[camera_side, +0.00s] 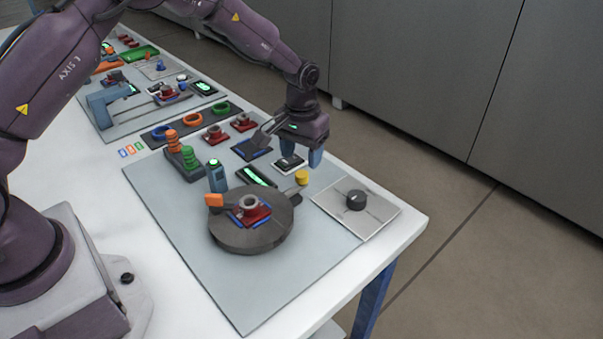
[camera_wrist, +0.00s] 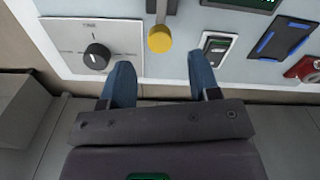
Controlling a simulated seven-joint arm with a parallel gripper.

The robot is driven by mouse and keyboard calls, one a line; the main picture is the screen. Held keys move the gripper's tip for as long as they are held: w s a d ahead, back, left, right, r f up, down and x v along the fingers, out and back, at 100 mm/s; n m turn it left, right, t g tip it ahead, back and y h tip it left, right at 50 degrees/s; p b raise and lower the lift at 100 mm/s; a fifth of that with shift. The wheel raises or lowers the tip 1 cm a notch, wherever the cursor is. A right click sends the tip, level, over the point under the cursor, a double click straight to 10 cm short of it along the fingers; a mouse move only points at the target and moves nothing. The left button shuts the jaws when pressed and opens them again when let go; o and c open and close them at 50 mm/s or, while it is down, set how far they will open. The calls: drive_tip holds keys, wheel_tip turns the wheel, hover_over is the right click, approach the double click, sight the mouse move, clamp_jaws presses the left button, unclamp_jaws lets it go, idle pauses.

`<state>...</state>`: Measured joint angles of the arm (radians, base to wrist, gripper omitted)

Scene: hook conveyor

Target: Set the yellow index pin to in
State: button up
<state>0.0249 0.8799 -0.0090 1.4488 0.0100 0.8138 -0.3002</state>
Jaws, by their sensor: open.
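The yellow index pin (camera_side: 302,177) has a round yellow knob and sits at the edge of the round dark turntable (camera_side: 250,240), at the end of a small grey block. In the wrist view the yellow knob (camera_wrist: 160,39) is at the top centre, ahead of and between my fingers. My gripper (camera_side: 301,160) is open and empty, its two blue fingers pointing down above and behind the pin. In the wrist view my gripper (camera_wrist: 163,80) shows its fingertips apart from the knob. Whether the pin is in or out is not clear.
A plate with a black dial (camera_side: 356,200) lies right of the pin. The turntable carries a red part (camera_side: 251,210) and an orange tab (camera_side: 214,200). A green-lit display (camera_side: 257,176) is behind the turntable.

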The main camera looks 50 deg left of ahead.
sight(302, 174)
wheel_tip(302, 174, down, 6)
drive_tip(key=shift+r, duration=0.1)
